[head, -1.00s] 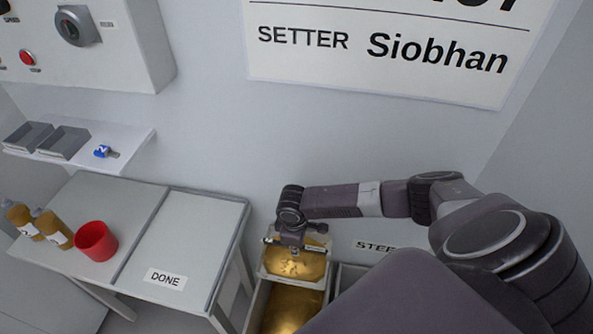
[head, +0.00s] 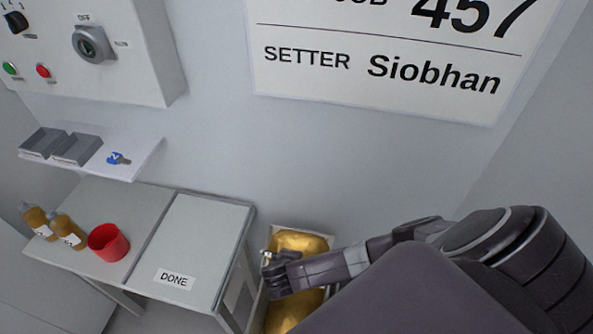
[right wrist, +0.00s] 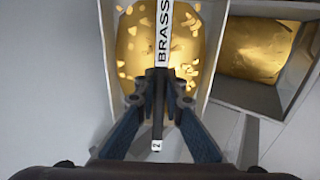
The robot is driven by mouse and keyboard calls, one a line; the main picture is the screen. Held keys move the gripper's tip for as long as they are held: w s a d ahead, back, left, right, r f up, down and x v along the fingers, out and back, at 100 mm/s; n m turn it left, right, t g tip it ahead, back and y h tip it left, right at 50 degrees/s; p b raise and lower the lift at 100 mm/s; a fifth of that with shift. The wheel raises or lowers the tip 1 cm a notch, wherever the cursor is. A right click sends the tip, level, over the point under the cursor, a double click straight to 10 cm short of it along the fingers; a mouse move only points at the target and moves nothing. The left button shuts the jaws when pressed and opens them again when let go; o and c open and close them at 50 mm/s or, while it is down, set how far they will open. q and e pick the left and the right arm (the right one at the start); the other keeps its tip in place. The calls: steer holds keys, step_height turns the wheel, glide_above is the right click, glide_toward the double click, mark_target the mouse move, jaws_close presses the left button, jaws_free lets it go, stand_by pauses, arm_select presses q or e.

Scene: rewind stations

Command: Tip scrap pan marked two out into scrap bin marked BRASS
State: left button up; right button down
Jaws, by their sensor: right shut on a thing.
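My right gripper (head: 275,270) is shut on the dark handle of the scrap pan; it also shows in the right wrist view (right wrist: 160,100). The handle end carries a small "2" tag (right wrist: 156,145). What looks like the pan (right wrist: 195,62), pale-rimmed with loose brass chips on gold, lies beyond the fingers; in the head view (head: 305,242) my arm partly covers it. A white strip marked BRASS (right wrist: 163,35) crosses the gold; I cannot tell what bears it. A deeper bin (right wrist: 250,96) with gold scrap is beside it. The pan's tilt is unclear. My left gripper is out of view.
A table with a DONE area (head: 205,240) stands left of the bin. A red cup (head: 108,243) and two amber bottles (head: 68,232) are on it. A shelf (head: 140,160) holds grey trays and a blue-tagged item. A control box (head: 120,60) hangs above.

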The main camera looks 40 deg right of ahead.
steer(key=shift+s+a+f+b, duration=0.2)
steer(key=shift+a+f+b, duration=0.1)
steer(key=shift+b, duration=0.05)
steer(key=s+a+f+t+h+b, duration=0.5)
steer(key=f+t+h+b, duration=0.1)
steer(key=b, duration=1)
steer(key=shift+a+f+h, duration=0.3)
steer(key=shift+h, duration=0.3)
steer(key=shift+w+b, duration=0.1)
steer(key=shift+b, duration=0.2)
